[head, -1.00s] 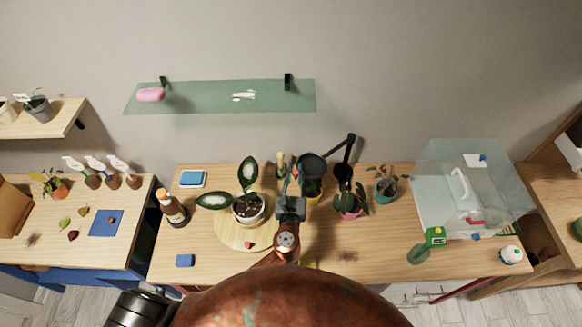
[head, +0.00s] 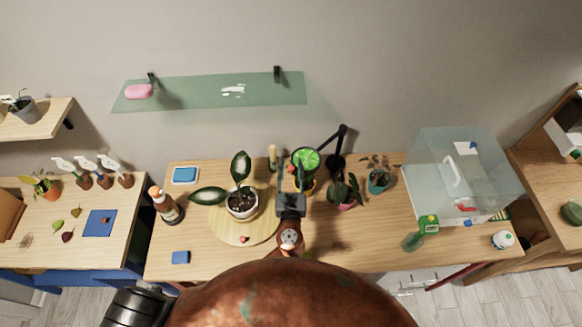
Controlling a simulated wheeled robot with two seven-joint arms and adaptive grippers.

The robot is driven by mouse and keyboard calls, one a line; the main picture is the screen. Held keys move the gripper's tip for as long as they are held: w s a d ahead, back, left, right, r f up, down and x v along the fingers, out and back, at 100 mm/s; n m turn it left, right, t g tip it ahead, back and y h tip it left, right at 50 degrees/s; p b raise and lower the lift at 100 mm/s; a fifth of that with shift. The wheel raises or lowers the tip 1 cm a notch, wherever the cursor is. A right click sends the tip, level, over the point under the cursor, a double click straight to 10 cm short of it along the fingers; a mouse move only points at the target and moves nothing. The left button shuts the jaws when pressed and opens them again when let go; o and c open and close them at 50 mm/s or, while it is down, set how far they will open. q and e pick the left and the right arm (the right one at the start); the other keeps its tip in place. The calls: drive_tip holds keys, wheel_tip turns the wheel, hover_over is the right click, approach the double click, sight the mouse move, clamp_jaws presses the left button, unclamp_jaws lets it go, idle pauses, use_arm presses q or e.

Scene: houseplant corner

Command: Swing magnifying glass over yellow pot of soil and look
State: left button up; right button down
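The magnifying glass (head: 305,159) has a round dark-rimmed lens on a black jointed arm (head: 329,139), which rises from a stand at the back of the table. Its lens looks bright green inside. The yellow pot (head: 308,188) sits just below the lens in the picture, mostly hidden by the lens and my gripper; its soil cannot be made out. My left gripper (head: 291,180) is at the left side of the lens and pot, pointing toward the wall. Its fingers are too small to tell whether they are open or touch the lens. My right gripper is out of view.
A white-potted plant (head: 243,206) stands on a round wooden board (head: 218,232) to the left.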

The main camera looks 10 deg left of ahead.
use_arm(q)
drive_tip(key=v, duration=1.2)
idle(2.1)
